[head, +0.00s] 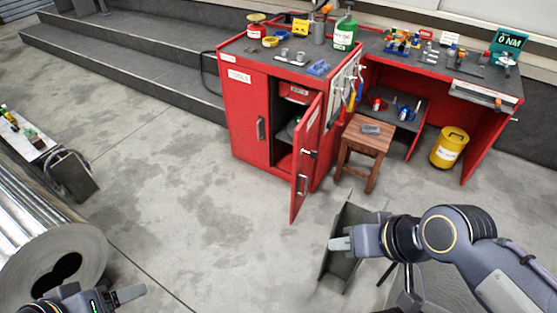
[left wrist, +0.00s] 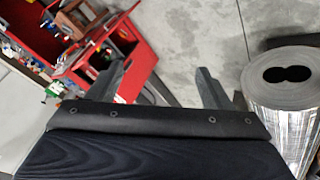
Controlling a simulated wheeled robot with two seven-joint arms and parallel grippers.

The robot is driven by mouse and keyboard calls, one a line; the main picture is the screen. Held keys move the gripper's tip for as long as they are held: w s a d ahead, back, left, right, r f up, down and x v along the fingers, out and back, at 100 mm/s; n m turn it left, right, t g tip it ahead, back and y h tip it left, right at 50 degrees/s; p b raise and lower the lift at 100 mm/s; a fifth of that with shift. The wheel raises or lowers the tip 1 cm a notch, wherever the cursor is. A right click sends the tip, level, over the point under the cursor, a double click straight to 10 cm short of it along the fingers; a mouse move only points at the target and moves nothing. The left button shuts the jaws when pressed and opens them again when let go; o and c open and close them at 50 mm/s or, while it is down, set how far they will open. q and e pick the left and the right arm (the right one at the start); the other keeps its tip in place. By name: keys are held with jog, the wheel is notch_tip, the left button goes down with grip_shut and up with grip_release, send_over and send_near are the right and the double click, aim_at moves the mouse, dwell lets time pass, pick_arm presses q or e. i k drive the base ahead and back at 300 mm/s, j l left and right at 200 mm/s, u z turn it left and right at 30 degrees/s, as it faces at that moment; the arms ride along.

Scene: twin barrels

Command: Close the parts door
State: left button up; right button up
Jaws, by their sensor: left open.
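The red cabinet (head: 246,110) stands at the back centre. Its left door, labelled "TOOLS" (head: 239,76), is closed. Its right door (head: 305,165), which I take as the parts door, stands wide open, swung out towards me, with its handle (head: 302,183) near the free edge. My left gripper (head: 128,294) is low at the bottom left, well apart from the door. In the left wrist view its two fingers (left wrist: 160,82) are spread and empty. My right gripper (head: 342,243) is in front of the door, to the right and apart from it; its finger gap cannot be made out.
A wooden stool (head: 367,145) stands right of the open door. A yellow bucket (head: 449,148) is under the red workbench (head: 490,137). A large metal cylinder (head: 48,262) lies at the left. The grey floor (head: 190,190) before the cabinet is clear.

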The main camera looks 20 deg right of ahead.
aim_at(305, 134)
jog(key=k+l+z, duration=0.3)
jog(key=k, duration=0.2)
jog(key=k+l+z, duration=0.25)
jog(key=k, duration=0.25)
jog(key=i+j+z, duration=0.95)
jog(key=j, duration=0.2)
jog(key=i+j+z, duration=0.65)
jog(key=i+j, duration=0.1)
jog(key=i, duration=0.05)
